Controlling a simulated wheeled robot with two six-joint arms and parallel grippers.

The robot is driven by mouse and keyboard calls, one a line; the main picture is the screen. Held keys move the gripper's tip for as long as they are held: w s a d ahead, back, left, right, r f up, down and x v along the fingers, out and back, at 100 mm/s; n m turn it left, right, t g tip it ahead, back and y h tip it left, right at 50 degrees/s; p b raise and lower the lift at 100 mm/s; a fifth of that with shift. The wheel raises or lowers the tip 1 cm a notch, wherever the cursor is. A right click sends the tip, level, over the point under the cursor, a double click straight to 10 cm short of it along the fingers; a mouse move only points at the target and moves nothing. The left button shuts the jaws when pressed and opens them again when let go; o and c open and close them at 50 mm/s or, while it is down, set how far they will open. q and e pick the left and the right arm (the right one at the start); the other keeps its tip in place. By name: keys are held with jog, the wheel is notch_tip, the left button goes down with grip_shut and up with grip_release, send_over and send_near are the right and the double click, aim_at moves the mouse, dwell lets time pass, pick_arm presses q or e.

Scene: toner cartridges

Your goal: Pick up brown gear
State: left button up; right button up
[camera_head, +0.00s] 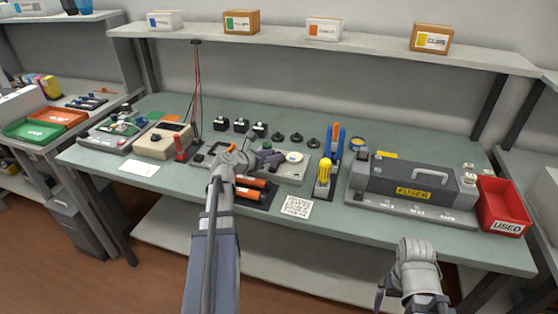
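I cannot clearly make out a brown gear. Several small dark gear-like discs (296,137) sit in a row on the green bench top, behind a grey fixture plate. A pale round disc (294,157) lies on the plate's right part. My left gripper (272,155) is low over the plate, just left of the pale disc, and its arm covers the plate's left part. Its fingers are too small to show whether they are open or hold anything. My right gripper (380,294) hangs at the bottom right, in front of the bench and away from the parts; its fingers are unclear.
Orange-ended cylinders (250,183) lie in front of the plate. A yellow-handled tool (324,173) stands in a holder right of it. A grey fuser unit (410,182) and a red bin (504,207) fill the right side. The bench's front strip is mostly clear.

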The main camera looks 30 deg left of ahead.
pick_arm(q)
jog(key=x, duration=0.3)
jog(key=shift+w+f+b, duration=0.1)
jog(key=shift+b, duration=0.3)
grip_shut()
